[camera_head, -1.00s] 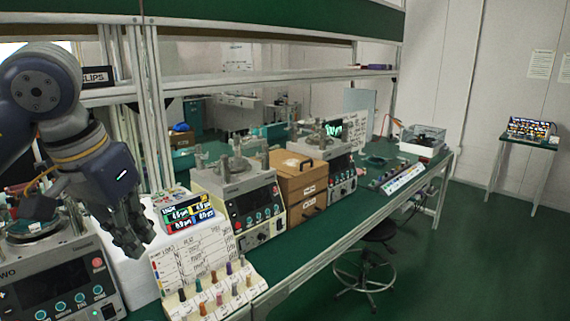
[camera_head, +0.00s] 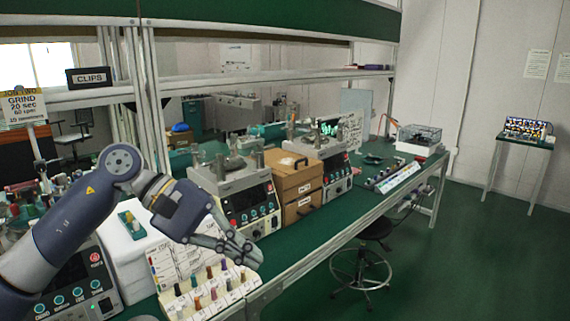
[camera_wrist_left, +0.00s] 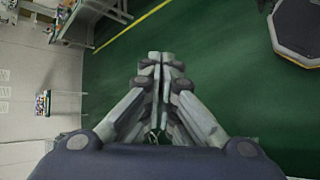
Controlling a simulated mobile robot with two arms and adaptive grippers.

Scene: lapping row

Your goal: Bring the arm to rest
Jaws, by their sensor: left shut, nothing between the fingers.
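My left gripper (camera_head: 249,252) reaches in from the left in the head view, above the front edge of the bench, in front of a lapping machine (camera_head: 238,195). Its fingers are together with nothing between them. In the left wrist view the shut fingers (camera_wrist_left: 167,70) point out over the green floor (camera_wrist_left: 200,40). My left arm (camera_head: 75,235) hides part of the machine at the lower left. My right gripper is not in view.
On the bench (camera_head: 330,215) stand a rack of coloured pegs (camera_head: 212,295), a brown drawer box (camera_head: 297,185) and a second lapping machine (camera_head: 330,160). A stool (camera_head: 362,265) stands on the floor by the bench. A small table (camera_head: 522,143) stands far right. The floor between is clear.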

